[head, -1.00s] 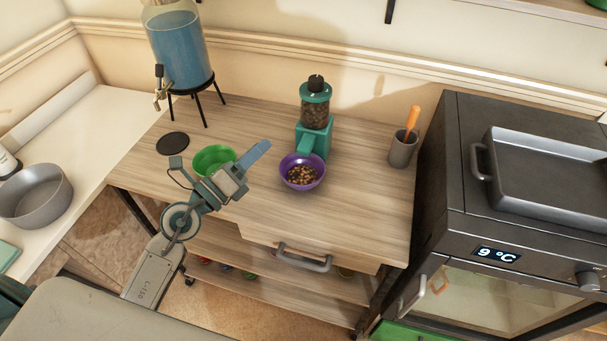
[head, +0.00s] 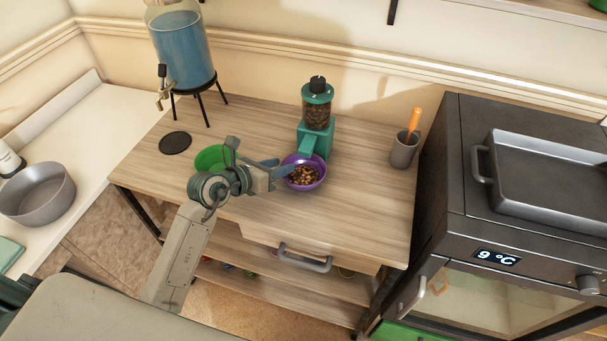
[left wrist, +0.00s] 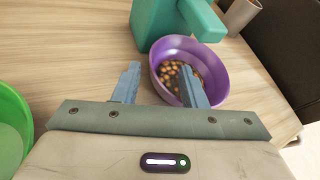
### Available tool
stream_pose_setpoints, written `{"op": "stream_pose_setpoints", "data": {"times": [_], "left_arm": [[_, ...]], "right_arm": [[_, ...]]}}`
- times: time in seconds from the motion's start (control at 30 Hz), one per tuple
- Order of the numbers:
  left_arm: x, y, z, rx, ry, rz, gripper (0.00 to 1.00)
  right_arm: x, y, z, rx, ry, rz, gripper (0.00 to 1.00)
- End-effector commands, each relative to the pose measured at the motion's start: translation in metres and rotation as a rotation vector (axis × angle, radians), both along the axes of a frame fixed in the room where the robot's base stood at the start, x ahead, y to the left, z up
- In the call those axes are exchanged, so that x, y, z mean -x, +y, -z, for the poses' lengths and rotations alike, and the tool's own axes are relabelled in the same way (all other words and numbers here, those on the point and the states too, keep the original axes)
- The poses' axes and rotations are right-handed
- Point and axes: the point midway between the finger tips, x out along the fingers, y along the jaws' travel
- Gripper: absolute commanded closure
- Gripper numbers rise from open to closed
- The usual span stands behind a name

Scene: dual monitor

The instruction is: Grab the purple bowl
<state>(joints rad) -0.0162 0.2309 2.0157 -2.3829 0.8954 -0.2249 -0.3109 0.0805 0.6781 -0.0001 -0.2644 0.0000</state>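The purple bowl (head: 318,178) holds brown pellets and stands on the wooden table under the spout of the teal dispenser (head: 311,146). It also shows in the left wrist view (left wrist: 213,68). My left gripper (head: 283,167) is at the bowl's left side in the head view. In the left wrist view the gripper (left wrist: 160,78) is open, with one finger left of the bowl's rim and the other over its inside. The near rim lies between the fingers; I cannot tell whether they touch it. My right gripper is not in view.
A green bowl (head: 207,157) stands left of the purple bowl, partly behind my left arm. A grey cup with an orange-handled tool (head: 404,151) stands at the table's right. A black oven (head: 477,199) borders the table. The table (head: 366,206) is clear right of the bowl.

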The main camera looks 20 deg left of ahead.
Motion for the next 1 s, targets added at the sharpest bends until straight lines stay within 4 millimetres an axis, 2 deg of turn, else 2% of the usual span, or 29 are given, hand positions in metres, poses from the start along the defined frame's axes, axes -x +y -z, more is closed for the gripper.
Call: {"op": "stream_pose_setpoints", "data": {"times": [0.3, 0.6, 0.63, 0.8, 0.83, 1.0], "left_arm": [[-0.035, -0.019, 0.017, 0.004, 0.0, -0.001, 0.62], [-0.039, -0.021, 0.022, 0.001, 0.0, -0.001, 0.62], [-0.039, -0.021, 0.022, 0.001, 0.0, -0.001, 0.64], [-0.039, -0.021, 0.022, 0.001, 0.0, 0.0, 0.97], [-0.039, -0.021, 0.022, 0.001, 0.0, 0.0, 1.0], [-0.039, -0.021, 0.022, 0.001, 0.0, -0.001, 1.0]], "right_arm": [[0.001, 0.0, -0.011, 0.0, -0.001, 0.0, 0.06], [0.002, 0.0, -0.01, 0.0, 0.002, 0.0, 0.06], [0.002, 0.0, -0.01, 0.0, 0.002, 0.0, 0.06], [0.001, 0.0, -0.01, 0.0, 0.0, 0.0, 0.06], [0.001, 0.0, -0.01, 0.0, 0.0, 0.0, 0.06], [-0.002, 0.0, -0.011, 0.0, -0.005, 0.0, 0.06]]}}
